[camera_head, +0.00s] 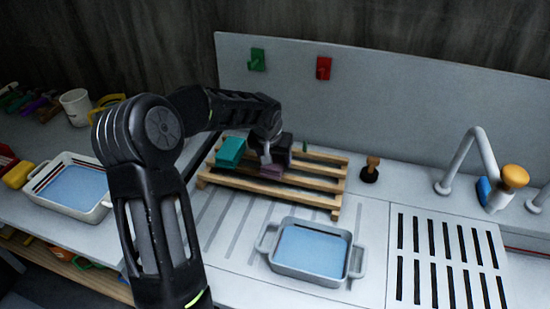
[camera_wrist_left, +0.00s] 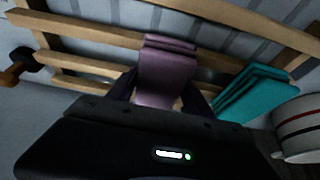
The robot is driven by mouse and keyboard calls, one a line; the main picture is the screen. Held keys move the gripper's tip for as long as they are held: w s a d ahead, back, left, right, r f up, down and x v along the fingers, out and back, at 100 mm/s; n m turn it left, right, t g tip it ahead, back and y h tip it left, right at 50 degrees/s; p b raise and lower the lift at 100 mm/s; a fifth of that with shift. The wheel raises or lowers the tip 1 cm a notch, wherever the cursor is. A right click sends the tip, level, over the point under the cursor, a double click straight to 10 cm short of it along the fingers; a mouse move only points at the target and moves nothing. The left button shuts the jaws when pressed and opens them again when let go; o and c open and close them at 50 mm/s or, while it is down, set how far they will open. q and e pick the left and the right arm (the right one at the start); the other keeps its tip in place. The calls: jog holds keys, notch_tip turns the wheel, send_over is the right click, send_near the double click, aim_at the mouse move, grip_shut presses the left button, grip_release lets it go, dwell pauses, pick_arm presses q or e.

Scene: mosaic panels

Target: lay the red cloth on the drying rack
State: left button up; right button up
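The wooden slatted drying rack (camera_head: 325,187) stands on the counter. A folded mauve cloth (camera_head: 271,172) is at the rack's slats, directly below my left gripper (camera_head: 267,158). In the left wrist view this mauve cloth (camera_wrist_left: 166,72) lies between the two dark fingers (camera_wrist_left: 162,92); whether they press on it is unclear. A folded teal cloth (camera_head: 230,152) rests on the rack to the left, and it also shows in the left wrist view (camera_wrist_left: 252,92). A red item (camera_head: 6,158), partly cut off at the far left edge, may be a cloth. My right gripper is out of view.
A grey basin with blue water (camera_head: 288,277) stands in front of the rack. A white basin (camera_head: 106,205) is on the left counter behind my arm. A wooden-handled stamp-like object (camera_head: 370,169) and a faucet (camera_head: 470,150) are right of the rack. Green and red hooks (camera_head: 323,68) are on the wall.

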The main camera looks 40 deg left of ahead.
pick_arm(q)
jog(key=o, duration=0.4)
jog(key=shift+r, duration=0.1)
jog(key=shift+r+p, duration=0.15)
jog(key=shift+p, duration=0.15)
jog(key=shift+s+r, duration=0.1)
jog(key=shift+r, duration=0.15)
jog(key=b+v, duration=0.2)
jog(key=v, duration=0.9)
jog(key=shift+d+r, duration=0.15)
